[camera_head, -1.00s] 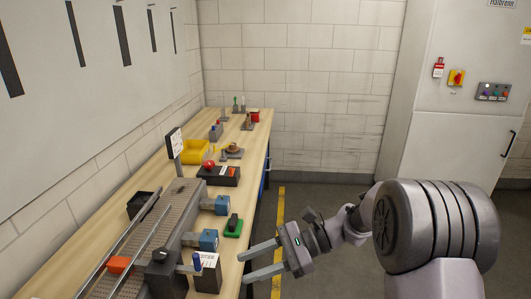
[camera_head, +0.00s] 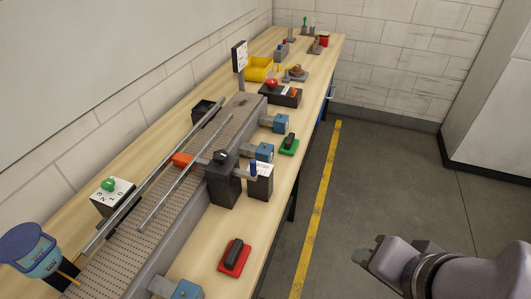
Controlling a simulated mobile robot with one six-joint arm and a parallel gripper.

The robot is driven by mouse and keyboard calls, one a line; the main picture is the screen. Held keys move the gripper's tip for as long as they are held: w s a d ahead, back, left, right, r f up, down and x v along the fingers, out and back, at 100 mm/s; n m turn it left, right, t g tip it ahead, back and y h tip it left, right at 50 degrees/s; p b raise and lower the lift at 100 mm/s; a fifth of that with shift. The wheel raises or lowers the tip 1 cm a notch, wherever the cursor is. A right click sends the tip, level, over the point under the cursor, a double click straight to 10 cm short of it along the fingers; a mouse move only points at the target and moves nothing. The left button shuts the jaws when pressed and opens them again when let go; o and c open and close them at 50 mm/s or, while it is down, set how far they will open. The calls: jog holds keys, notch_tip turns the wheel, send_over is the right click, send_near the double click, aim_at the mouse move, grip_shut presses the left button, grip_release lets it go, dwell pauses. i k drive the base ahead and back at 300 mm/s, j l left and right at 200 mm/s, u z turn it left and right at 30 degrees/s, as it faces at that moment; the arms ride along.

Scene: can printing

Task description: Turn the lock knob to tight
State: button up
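Several knobs show on the bench, and I cannot tell for sure which is the lock knob. A black knob (camera_head: 221,157) sits on top of a dark block (camera_head: 222,187) at the conveyor's near side. Right beside it, a blue knob (camera_head: 254,167) stands on a small black box with a white label (camera_head: 260,183); the writing is too small to read. A green knob (camera_head: 107,184) sits on a numbered white dial at the left. My gripper (camera_head: 366,254) is at the lower right over the floor, well away from these knobs. Its fingers are not clear, and it touches nothing.
The conveyor (camera_head: 122,264) runs along the wooden bench (camera_head: 206,232), with metal rails and an orange block (camera_head: 182,159). Blue units (camera_head: 264,152) line its near side. A red-based black switch (camera_head: 234,257) and a green-based one (camera_head: 289,144) sit near the edge. The floor beside the bench is clear.

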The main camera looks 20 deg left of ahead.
aim_at(220, 156)
jog(key=u, duration=1.6)
